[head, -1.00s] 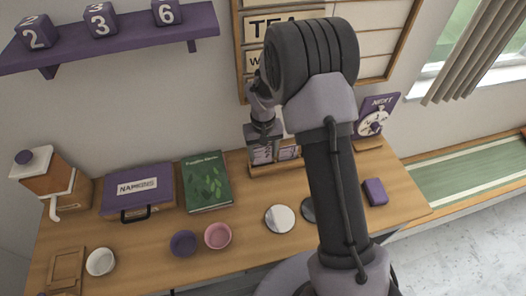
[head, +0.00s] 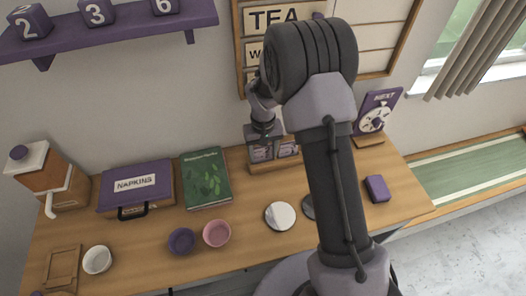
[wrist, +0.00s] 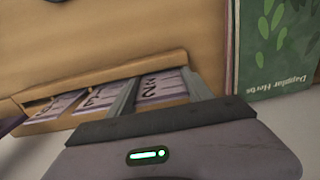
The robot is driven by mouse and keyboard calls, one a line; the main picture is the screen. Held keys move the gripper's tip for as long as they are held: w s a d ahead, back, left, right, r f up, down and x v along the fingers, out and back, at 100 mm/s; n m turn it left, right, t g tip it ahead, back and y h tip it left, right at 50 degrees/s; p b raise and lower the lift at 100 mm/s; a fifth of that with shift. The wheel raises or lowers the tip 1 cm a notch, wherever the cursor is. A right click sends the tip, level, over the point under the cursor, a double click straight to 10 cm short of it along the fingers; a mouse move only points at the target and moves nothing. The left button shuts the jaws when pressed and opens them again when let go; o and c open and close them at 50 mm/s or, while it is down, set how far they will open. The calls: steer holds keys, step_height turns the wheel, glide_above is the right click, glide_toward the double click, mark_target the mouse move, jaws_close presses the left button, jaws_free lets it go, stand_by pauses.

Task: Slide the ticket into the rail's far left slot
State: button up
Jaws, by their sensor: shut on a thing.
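The wooden rail (head: 290,164) stands at the back of the counter, right of the green book. In the wrist view, which sees the scene turned around, the rail (wrist: 60,85) holds several purple-and-white numbered tickets side by side. My gripper (head: 264,144) is directly above the rail's left part in the head view. In the wrist view its fingers are shut on the ticket marked 2 (wrist: 162,87), at the rail end nearest the book, the rail's left end. The ticket's lower edge is at the rail; I cannot tell how deep it sits.
The green book (head: 205,178) lies just left of the rail. The napkin box (head: 136,192) is farther left. Bowls (head: 181,241) and a round white disc (head: 280,216) are in front. A purple dial stand (head: 377,112) stands to the right.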

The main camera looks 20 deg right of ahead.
stand_by(0.3)
steer(key=o, duration=1.4)
steer(key=shift+c, duration=0.2)
step_height(320, 180, up, 17)
steer(key=p, duration=0.4)
steer(key=shift+r, duration=0.15)
